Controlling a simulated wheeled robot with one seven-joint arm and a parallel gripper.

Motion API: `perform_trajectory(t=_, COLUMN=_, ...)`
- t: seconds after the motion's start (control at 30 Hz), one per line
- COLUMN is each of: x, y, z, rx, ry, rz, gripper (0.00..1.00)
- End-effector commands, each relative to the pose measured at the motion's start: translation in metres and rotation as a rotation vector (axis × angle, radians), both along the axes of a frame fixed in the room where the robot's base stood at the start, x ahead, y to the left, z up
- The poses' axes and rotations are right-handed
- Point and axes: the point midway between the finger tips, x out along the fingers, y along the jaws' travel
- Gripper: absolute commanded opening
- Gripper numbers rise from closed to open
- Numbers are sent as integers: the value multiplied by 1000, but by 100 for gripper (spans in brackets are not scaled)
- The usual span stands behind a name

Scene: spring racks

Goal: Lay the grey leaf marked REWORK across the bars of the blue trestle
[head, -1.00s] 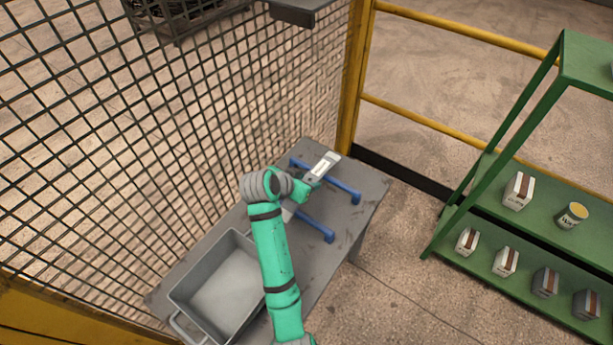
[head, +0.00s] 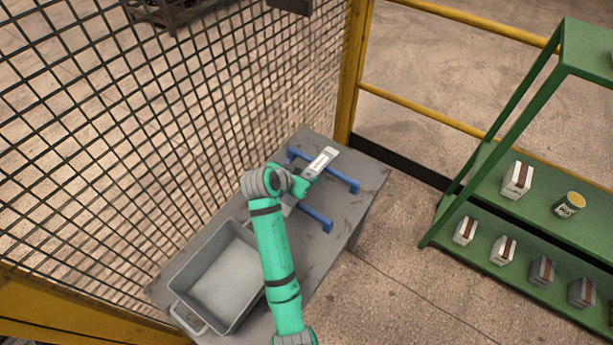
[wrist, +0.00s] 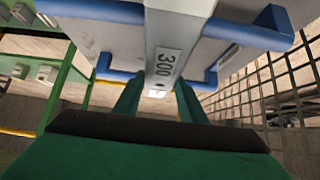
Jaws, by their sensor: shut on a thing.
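My gripper (head: 306,186) is shut on a grey leaf (head: 321,163), which also shows in the wrist view (wrist: 178,30). A pale label is on the leaf's far part in the head view; a "300" label shows in the wrist view. I cannot read REWORK. The blue trestle (head: 340,180) stands on the grey table, its bars also showing in the wrist view (wrist: 262,35). The leaf runs crosswise over the far bar, and a grey piece, likely its other end, shows near the near bar. I cannot tell whether it touches the bars. The arm hides part of the trestle.
A grey tray (head: 178,290) stands on the table (head: 368,180) left of my arm. A wire mesh fence (head: 150,130) runs along the back left, with a yellow post (head: 354,70). A green rack (head: 460,205) with several boxes and a tin stands at right.

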Motion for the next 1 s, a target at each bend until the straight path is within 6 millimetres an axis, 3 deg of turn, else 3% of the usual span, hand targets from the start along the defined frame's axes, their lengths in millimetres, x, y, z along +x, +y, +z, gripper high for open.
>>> perform_trajectory(t=1.0, x=1, y=-2, z=-14, rx=0, ry=-3, rz=-3, gripper=0)
